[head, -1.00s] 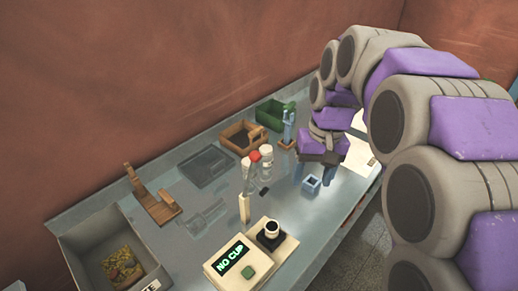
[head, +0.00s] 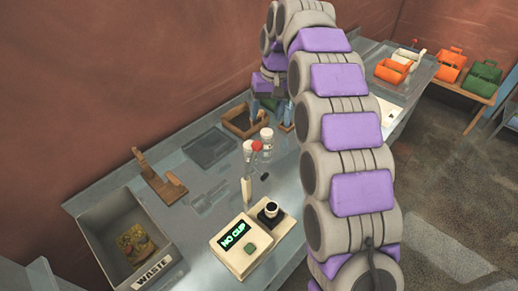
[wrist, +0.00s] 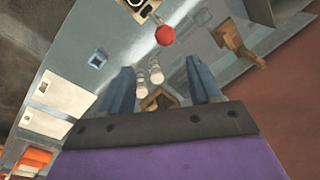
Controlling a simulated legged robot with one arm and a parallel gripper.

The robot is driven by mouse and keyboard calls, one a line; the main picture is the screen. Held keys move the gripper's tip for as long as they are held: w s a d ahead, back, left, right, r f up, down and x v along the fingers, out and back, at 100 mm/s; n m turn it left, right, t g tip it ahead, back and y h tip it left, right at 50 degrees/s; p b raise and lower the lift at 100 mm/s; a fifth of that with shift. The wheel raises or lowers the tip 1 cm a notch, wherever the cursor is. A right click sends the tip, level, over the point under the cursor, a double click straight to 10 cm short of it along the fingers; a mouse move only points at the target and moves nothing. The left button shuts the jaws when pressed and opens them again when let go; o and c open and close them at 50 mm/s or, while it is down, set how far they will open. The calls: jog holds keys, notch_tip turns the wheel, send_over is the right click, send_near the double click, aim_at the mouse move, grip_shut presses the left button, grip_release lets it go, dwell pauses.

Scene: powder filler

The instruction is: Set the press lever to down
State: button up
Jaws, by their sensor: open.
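The press lever's red ball knob (head: 257,146) stands raised above the bench, beside the clear bottles, in the head view. Its stem is thin and hard to make out. In the wrist view the red knob (wrist: 165,35) is large, above and beyond my fingertips, and nothing touches it. My gripper (wrist: 160,65) is open, with its two blue fingers spread and nothing held. In the head view my gripper (head: 272,103) is farther back along the bench than the knob, partly hidden by my arm.
A scale reading NO CUP (head: 235,240) and a waste bin (head: 120,225) are at the front. A wooden stand (head: 165,185), a dark tray (head: 208,147) and a wooden box (head: 238,122) line the back. Two white-capped bottles (wrist: 155,72) show between my fingers.

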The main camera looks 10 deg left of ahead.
send_over(260, 144)
jog(key=w+a, duration=0.1)
jog(key=a, duration=0.1)
jog(key=f, duration=0.5)
jog(key=shift+w+d+f, duration=0.15)
jog(key=shift+w+d, duration=0.05)
jog(key=f, duration=0.2)
jog(key=f+p, duration=0.1)
jog(key=f, duration=0.1)
jog(key=d+f, duration=0.1)
jog(key=f, duration=0.2)
jog(key=shift+s+d+f, duration=0.1)
jog(key=shift+s, duration=0.1)
jog(key=f, duration=0.1)
jog(key=a+f, duration=0.1)
jog(key=shift+f+p, duration=0.35)
jog(key=shift+f, duration=0.05)
jog(key=shift+s+a+f, duration=0.1)
jog(key=shift+a+f, duration=0.2)
jog(key=shift+a, duration=0.35)
jog(key=shift+d, duration=0.35)
jog(key=shift+c, duration=0.3)
jog(key=shift+d+r, duration=0.15)
jog(key=shift+d, duration=0.25)
jog(key=c, duration=0.3)
jog(key=shift+a, duration=0.3)
jog(key=c, duration=0.6)
grip_shut()
